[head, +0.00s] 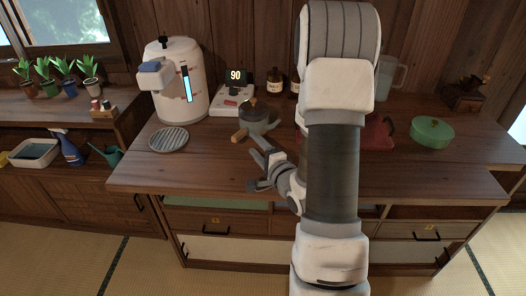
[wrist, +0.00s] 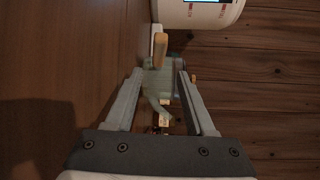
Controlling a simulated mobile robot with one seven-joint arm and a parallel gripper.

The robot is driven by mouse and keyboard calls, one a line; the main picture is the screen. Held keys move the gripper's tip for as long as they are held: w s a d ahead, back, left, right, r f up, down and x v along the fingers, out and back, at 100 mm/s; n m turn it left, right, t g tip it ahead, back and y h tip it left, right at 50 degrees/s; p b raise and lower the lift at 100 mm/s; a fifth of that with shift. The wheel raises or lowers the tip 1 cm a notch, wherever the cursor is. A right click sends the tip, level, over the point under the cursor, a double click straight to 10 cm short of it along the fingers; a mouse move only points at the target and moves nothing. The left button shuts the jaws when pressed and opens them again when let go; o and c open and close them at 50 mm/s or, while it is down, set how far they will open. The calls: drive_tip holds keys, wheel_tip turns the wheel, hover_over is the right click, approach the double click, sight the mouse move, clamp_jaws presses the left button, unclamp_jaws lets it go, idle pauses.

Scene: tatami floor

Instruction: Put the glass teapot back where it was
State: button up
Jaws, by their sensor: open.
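The glass teapot (head: 257,118) stands on the wooden counter in the head view, a greyish see-through pot with a dark lid and a wooden side handle (head: 240,135) towards the front left. In the wrist view the pale greenish teapot (wrist: 160,84) shows between and beyond my fingers, with its wooden handle (wrist: 159,47) at the top. My gripper (head: 256,168) is open and empty, low over the counter in front of the teapot. The teapot appears apart from the fingers. My arm hides part of the counter to its right.
A white water dispenser (head: 178,85) and a round grey grate (head: 168,139) are left of the teapot. A scale reading 90 (head: 233,98) and brown bottles (head: 274,82) stand behind it.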

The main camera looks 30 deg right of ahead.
drive_tip(key=shift+s+r+p, duration=0.25)
drive_tip(key=shift+s+p, duration=0.1)
drive_tip(key=shift+s, duration=0.75)
drive_tip(key=shift+s+p, duration=0.15)
drive_tip(key=shift+p, duration=1.1)
